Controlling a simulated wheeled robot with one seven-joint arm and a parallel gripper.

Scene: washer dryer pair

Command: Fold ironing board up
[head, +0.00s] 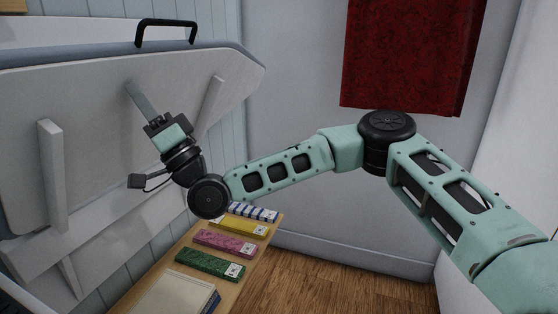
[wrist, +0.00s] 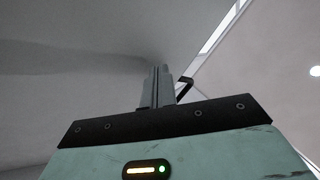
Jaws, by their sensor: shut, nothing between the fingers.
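The ironing board (head: 85,105) is at the left of the head view, its broad pale panel tilted steeply and facing me. A black handle (head: 166,24) stands on its upper edge; a dark handle (wrist: 184,89) also shows in the wrist view. White struts (head: 52,165) project from the panel. My gripper (head: 130,86) is in front of the panel, below the handle, with its fingers pointing up and left. It is shut and empty; the fingers also show together in the wrist view (wrist: 158,72). I cannot tell whether the fingertips touch the panel.
A low wooden shelf (head: 150,267) below my wrist holds folded cloths, including green (head: 208,263), pink (head: 224,243) and yellow (head: 238,227) ones. A red towel (head: 410,50) hangs on the back wall. Wooden floor (head: 335,280) is clear beneath my arm.

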